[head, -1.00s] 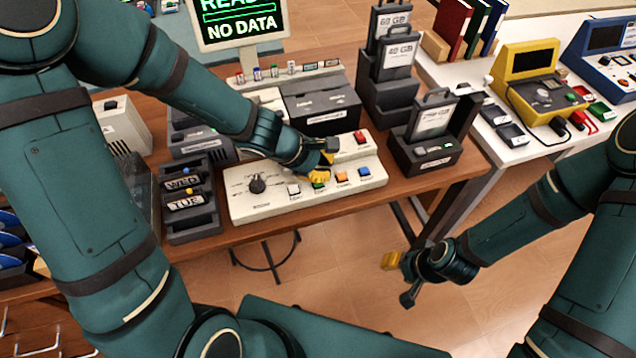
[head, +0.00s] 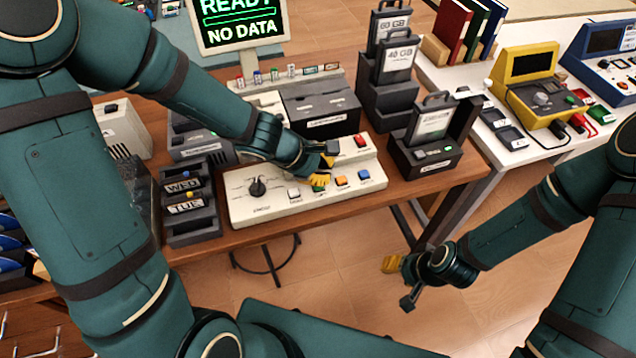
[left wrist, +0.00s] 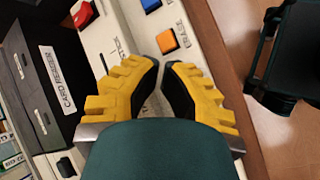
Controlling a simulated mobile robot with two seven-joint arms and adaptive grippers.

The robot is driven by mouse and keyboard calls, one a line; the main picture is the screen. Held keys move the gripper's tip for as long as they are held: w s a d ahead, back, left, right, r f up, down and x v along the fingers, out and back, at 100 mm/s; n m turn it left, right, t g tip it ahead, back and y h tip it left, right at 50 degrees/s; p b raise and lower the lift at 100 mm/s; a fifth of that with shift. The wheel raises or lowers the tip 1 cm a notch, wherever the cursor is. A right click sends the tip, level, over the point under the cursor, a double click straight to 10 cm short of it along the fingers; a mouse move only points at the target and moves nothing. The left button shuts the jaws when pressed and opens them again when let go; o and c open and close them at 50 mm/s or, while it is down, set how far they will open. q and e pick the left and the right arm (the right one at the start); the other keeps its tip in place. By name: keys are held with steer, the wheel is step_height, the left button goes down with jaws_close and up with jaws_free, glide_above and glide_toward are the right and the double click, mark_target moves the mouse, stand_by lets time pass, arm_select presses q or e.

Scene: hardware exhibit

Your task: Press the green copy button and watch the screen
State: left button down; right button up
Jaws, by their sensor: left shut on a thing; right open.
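The cream control panel (head: 285,208) lies on the wooden table, with a black knob and white, green, orange and blue buttons along its front. My left gripper (head: 319,182) is over the green copy button (head: 319,189), its yellow fingers drawn together at it. The fingers hide most of the button, so the contact and its depth cannot be seen. In the left wrist view the fingertips (left wrist: 162,68) sit beside the orange button. My right gripper (head: 398,280) is open and empty, in front of the table.
A red button (head: 360,140) is at the panel's back right. A dark card reader (head: 318,105) stands behind the panel. A dark dock holding a grey cartridge (head: 430,122) stands to the right, and day-labelled trays (head: 188,208) to the left.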

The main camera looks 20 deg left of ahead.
stand_by(0.3)
arm_select(q)
steer(key=shift+f, duration=0.45)
steer(key=shift+f, duration=0.35)
stand_by(0.7)
steer(key=shift+r, duration=0.15)
steer(key=shift+r+p, duration=0.7)
steer(key=shift+p, duration=0.05)
step_height(320, 180, up, 5)
steer(key=p, duration=0.4)
steer(key=shift+p, duration=0.3)
